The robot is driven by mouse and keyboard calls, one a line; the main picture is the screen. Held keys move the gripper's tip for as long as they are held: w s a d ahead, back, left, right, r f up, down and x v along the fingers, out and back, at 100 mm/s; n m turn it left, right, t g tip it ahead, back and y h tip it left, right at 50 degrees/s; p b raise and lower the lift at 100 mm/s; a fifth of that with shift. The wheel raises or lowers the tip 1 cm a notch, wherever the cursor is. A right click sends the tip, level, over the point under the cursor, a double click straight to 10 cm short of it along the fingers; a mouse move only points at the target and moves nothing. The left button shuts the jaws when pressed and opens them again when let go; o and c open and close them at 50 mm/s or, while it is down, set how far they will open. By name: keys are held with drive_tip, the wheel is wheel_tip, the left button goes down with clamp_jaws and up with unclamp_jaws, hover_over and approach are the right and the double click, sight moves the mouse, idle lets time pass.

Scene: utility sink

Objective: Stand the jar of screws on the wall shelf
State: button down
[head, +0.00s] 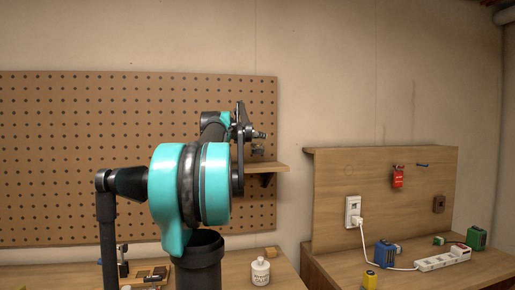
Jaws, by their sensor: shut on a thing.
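The wall shelf (270,168) is a short wooden board on a dark bracket at the pegboard's right edge. My gripper (258,141) is just above it in the picture, partly hidden behind my arm. It is shut on a small greyish thing (258,151), which looks like the jar of screws. Its outline is small and unclear. It shows just over the shelf board, and I cannot tell whether it touches the board.
A wooden panel (330,200) rises to the right. A power strip (442,258) and several coloured items lie on the right bench. My arm blocks the middle.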

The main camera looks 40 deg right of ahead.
sight(254, 145)
drive_tip(key=shift+f, duration=2.2)
drive_tip(key=c, duration=1.1)
unclamp_jaws()
drive_tip(key=shift+f, duration=0.1)
drive_tip(key=shift+o, duration=0.2)
drive_tip(key=v, duration=1.2)
